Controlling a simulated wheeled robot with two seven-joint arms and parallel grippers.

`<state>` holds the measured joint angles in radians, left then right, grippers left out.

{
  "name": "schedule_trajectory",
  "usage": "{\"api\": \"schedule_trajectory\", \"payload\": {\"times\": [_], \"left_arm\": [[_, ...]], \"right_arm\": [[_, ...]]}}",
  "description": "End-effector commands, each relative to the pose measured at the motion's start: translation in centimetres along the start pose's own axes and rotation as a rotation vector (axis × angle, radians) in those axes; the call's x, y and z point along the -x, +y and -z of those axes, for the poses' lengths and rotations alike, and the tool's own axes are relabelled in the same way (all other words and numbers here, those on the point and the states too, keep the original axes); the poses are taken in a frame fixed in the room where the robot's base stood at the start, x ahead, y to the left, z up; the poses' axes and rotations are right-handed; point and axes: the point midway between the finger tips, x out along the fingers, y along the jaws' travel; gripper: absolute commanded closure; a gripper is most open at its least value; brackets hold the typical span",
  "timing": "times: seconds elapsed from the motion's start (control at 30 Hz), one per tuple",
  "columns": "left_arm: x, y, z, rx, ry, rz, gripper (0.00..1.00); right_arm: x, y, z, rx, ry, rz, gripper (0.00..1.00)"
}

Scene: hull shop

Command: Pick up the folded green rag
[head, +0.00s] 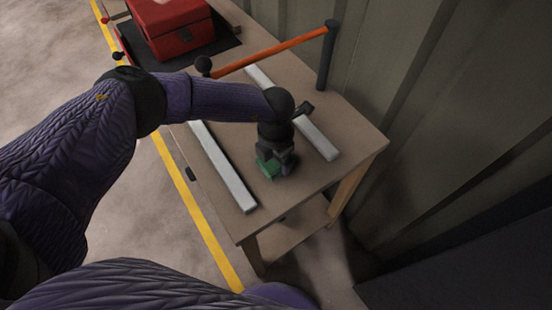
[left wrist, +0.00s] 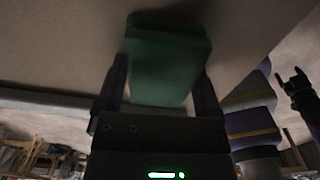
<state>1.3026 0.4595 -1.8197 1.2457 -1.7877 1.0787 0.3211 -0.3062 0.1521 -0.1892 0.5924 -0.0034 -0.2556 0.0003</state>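The folded green rag (head: 267,169) lies near the front end of the workbench. In the left wrist view the rag (left wrist: 168,65) is a thick green block between the two fingers of my left gripper. My left gripper (head: 275,160) points down over the rag and hides part of it in the head view. Its fingers (left wrist: 162,75) are spread wide, one along each side of the rag. I see no clear squeeze on it. My right gripper (left wrist: 292,80) shows only in the left wrist view, empty with its fingers apart.
The workbench (head: 345,130) also bears two pale bars, a near one (head: 222,165) and a far one (head: 318,137). An orange-handled bar (head: 272,52) and a red toolbox (head: 172,28) are farther back. A corrugated wall (head: 420,90) stands close behind the bench.

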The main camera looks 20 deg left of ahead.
Motion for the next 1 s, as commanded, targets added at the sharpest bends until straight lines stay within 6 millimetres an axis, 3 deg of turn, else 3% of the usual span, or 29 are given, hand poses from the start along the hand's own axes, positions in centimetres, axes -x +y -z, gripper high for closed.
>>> {"api": "schedule_trajectory", "payload": {"times": [0.03,0.2,0.43,0.73,0.87,1.0], "left_arm": [[0.0,0.0,0.0,0.000,0.000,0.000,0.38],[0.0,0.0,0.0,0.000,0.000,0.000,0.72],[0.5,0.0,0.0,0.000,-0.001,0.000,0.72],[8.2,0.0,-0.1,0.000,-0.005,-0.001,0.72],[9.9,0.0,0.0,0.001,-0.002,0.000,0.72],[10.1,0.0,0.0,0.001,0.000,0.001,0.72]], "right_arm": [[0.0,0.0,0.0,0.000,0.001,0.000,0.18],[0.0,-0.2,-0.1,0.000,0.000,0.003,0.18],[0.3,-0.8,-0.5,-0.003,-0.004,0.013,0.18],[4.0,-0.5,-0.1,0.001,0.032,0.011,0.18],[4.6,-0.3,-0.1,0.004,0.038,0.007,0.18],[4.6,-0.3,0.1,0.005,0.042,0.007,0.18]]}}
